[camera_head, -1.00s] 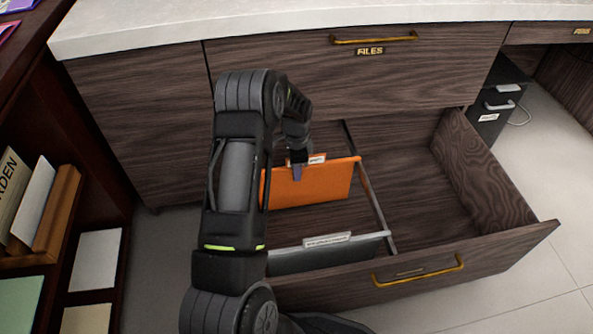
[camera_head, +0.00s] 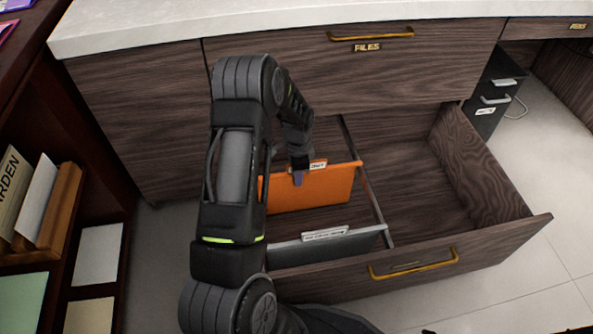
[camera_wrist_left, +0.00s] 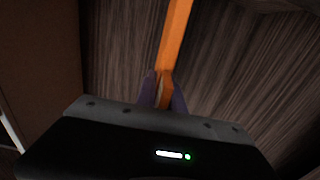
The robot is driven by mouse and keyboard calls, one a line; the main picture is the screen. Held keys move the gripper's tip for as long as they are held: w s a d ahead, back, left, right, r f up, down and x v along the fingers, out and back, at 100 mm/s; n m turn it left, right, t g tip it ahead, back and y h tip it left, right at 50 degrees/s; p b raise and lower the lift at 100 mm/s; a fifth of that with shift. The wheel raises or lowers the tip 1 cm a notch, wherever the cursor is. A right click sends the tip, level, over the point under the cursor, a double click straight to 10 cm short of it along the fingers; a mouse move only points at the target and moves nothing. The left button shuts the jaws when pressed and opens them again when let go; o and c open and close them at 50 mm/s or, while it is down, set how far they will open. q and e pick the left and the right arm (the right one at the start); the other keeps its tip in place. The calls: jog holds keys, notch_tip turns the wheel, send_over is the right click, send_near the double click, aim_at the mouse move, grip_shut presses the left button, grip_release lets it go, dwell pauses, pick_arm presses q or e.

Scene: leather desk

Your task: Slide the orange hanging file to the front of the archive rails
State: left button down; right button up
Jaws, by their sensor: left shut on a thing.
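The orange hanging file (camera_head: 325,188) hangs upright across the rails in the open drawer, with a pale label tab on its top edge. My left gripper (camera_head: 298,178) is shut on its top edge, near the middle. In the left wrist view the orange file (camera_wrist_left: 173,40) runs between the two fingers (camera_wrist_left: 163,92). The right archive rail (camera_head: 368,190) runs from the drawer's back toward its front; the left rail is mostly hidden by my arm. A grey hanging file (camera_head: 320,247) with a white tab hangs at the front of the rails. My right gripper is not in view.
The drawer's front panel (camera_head: 490,246) has a brass handle (camera_head: 414,265). The right part of the drawer is empty. A closed drawer labelled FILES (camera_head: 450,70) sits above. A bookshelf (camera_head: 60,225) stands at left. Bare rail lies between the orange and grey files.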

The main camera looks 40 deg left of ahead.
pick_arm(q)
jog(key=s+d+p, duration=0.4)
jog(key=s+d, duration=0.6)
jog(key=d, duration=0.2)
jog(key=shift+s+d, duration=0.15)
jog(key=shift+d, duration=0.2)
dwell(1.6)
jog(key=c, duration=1.4)
grip_release()
jog(key=shift+o, duration=0.2)
jog(key=shift+r, duration=0.1)
notch_tip(320, 180, up, 8)
jog(key=p, duration=0.3)
jog(key=shift+f, duration=0.2)
jog(key=shift+r+p, duration=0.1)
jog(key=shift+p, duration=0.2)
